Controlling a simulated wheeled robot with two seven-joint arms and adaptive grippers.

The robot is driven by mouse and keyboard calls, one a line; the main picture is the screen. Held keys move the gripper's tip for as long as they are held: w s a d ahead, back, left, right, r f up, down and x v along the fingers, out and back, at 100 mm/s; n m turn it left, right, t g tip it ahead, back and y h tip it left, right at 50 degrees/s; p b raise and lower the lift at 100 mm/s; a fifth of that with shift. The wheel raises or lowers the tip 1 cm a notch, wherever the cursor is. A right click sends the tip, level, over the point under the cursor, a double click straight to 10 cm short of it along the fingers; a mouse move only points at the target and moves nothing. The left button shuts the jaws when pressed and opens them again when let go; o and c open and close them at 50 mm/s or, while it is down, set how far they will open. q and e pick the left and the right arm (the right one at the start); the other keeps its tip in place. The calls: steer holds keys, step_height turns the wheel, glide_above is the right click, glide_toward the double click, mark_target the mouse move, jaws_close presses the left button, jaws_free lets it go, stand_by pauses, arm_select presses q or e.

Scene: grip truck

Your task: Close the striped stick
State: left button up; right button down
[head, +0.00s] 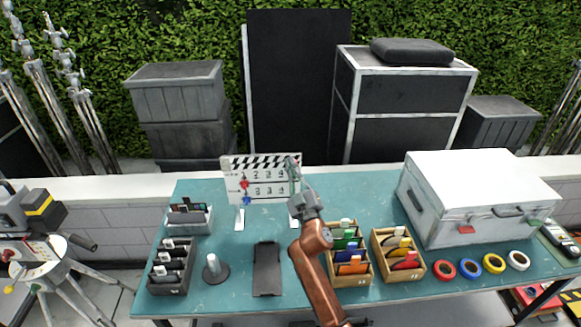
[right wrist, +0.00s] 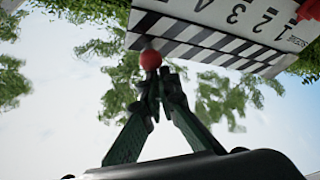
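The white clapperboard (head: 268,190) stands upright at the back of the teal table, with its black-and-white striped stick (head: 258,161) along the top. The stick lies along the board's top edge; any small gap is too fine to tell in the head view. My right gripper (head: 292,165) is at the board's upper right corner and hides it. In the right wrist view its fingers (right wrist: 160,80) come together at the tips, beside a red ball (right wrist: 151,60) close to the striped edge (right wrist: 200,45). The ball does not appear clasped. My left gripper is out of view.
Wooden boxes of coloured pieces (head: 364,279) stand right of my arm, with tape rolls (head: 469,268) and a white case (head: 470,190) further right. A black tray (head: 267,270) and dark holders (head: 172,268) are on the left. A red clip (head: 244,184) is on the board's left side.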

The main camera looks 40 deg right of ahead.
steer(key=shift+d+f, duration=0.1)
steer(key=shift+f, duration=0.1)
step_height(320, 180, up, 5)
steer(key=a+p, duration=0.2)
steer(key=p, duration=0.2)
steer(key=f+b+v, duration=0.1)
steer(key=b+v, duration=0.1)
steer(key=v, duration=0.8)
steer(key=shift+w, duration=0.35)
steer(key=shift+a+f, duration=0.1)
steer(key=shift+f, duration=0.05)
